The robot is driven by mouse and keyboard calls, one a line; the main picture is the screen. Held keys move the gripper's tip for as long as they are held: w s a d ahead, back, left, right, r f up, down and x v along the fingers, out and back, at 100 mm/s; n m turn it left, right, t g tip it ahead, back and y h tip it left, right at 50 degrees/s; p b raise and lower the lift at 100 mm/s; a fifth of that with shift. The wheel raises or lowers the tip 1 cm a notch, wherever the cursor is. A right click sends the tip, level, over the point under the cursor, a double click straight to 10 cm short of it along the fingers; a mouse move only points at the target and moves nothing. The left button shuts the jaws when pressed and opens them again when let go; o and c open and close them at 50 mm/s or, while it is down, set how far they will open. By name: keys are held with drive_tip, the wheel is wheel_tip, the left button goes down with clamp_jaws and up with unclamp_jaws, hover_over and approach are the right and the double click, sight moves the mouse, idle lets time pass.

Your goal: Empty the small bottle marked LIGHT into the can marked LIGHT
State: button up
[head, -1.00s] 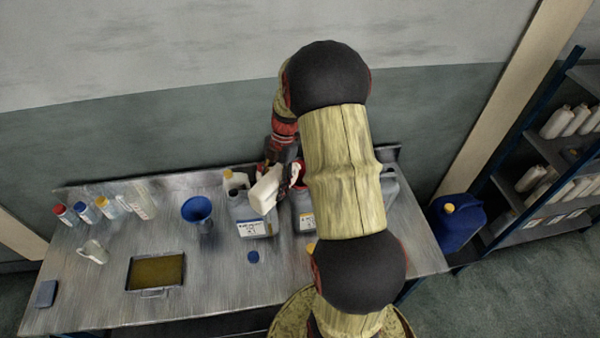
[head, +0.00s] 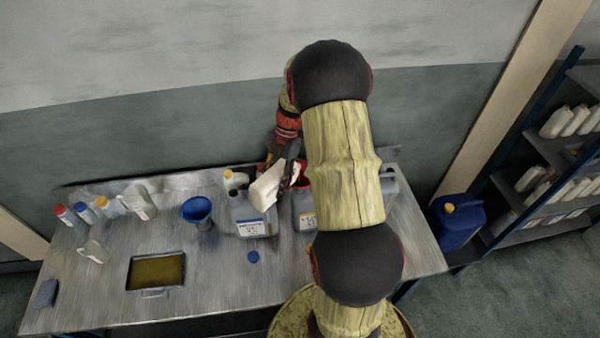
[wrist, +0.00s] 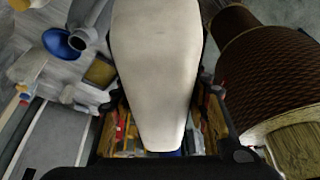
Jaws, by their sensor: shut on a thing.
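My gripper (head: 284,183) is shut on a white small bottle (head: 265,189), held tilted above a grey can (head: 241,211) on the bench. The bottle fills the middle of the wrist view (wrist: 156,60), between my fingers. Its marking is not readable, and I cannot see its mouth or any liquid flowing. The grey can has a white label whose dark lettering is too small to read; the bottle hides part of the can's top. Another grey can (head: 302,208) with a similar label stands to the right, partly hidden by my arm.
A blue funnel (head: 197,209) stands left of the cans. A blue cap (head: 253,257) lies in front. A yellow-capped white container (head: 235,180) is behind.

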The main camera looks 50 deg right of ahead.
drive_tip(key=shift+d+r+y, duration=0.15)
drive_tip(key=shift+r+y, duration=0.15)
drive_tip(key=shift+r, duration=0.1)
idle(0.3)
drive_tip(key=shift+d+r+y, duration=0.15)
drive_tip(key=shift+d+y, duration=0.3)
drive_tip(key=shift+y, duration=0.45)
idle(1.3)
drive_tip(key=shift+w+d+r+y, duration=0.1)
drive_tip(key=shift+d+r+y, duration=0.15)
drive_tip(key=shift+r+y, duration=0.05)
idle(0.5)
drive_tip(key=shift+a+f, duration=0.25)
drive_tip(key=shift+a+h, duration=0.6)
drive_tip(key=shift+h, duration=0.6)
drive_tip(key=shift+a+f+h, duration=0.15)
drive_tip(key=shift+f+h, duration=0.25)
drive_tip(key=shift+f, duration=0.2)
drive_tip(key=shift+a+f+h, duration=0.15)
drive_tip(key=shift+f+h, duration=0.25)
drive_tip(key=shift+f, duration=0.15)
drive_tip(key=shift+d, duration=0.15)
drive_tip(key=shift+f+h, duration=0.1)
drive_tip(key=shift+h, duration=0.2)
